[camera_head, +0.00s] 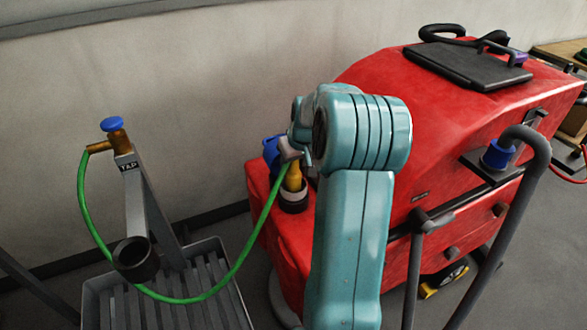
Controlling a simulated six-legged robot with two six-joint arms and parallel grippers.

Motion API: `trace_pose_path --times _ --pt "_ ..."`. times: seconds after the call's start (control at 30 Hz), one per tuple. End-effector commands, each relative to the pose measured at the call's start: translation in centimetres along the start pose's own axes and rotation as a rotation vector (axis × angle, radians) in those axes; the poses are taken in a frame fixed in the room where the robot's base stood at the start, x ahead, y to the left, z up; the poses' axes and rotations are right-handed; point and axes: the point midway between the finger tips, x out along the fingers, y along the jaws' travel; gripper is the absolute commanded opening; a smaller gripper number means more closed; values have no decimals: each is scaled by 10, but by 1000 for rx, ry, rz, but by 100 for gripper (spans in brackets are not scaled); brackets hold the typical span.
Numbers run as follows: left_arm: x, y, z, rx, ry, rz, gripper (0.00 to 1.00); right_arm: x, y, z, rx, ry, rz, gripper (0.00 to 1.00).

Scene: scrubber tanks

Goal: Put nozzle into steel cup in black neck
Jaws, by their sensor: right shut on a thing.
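The nozzle (293,178) has a yellow-brass body, with a grey part at its top where the green hose (240,255) joins. It is near upright over the black neck (294,207) on the red machine's near left part. A pale rim, perhaps the steel cup (300,190), shows at the neck's mouth. The nozzle's lower end is hidden at this rim, so I cannot tell how deep it sits. My right gripper (303,152) is shut on the nozzle near its top, partly hidden behind my teal wrist. My left gripper is not in view.
The hose runs from a tap (118,135) with a blue knob, on a grey stand at left. A black holder (135,259) stands over a slatted grey tray (205,306). The red machine (455,125) fills the right. A blue part (271,150) is just behind the nozzle.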

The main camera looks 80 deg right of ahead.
Motion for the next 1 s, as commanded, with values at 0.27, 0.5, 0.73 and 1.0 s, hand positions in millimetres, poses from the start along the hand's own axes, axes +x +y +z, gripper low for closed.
trace_pose_path --times 0.27,0.5,0.73,1.0 --pt "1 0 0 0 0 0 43 21 0 8 0 2 0 14" --pt "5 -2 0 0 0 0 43 24 0 10 0 2 0 14" --pt "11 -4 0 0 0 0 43 31 0 12 0 1 0 14" --pt "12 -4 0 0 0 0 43 32 0 13 0 0 0 71"
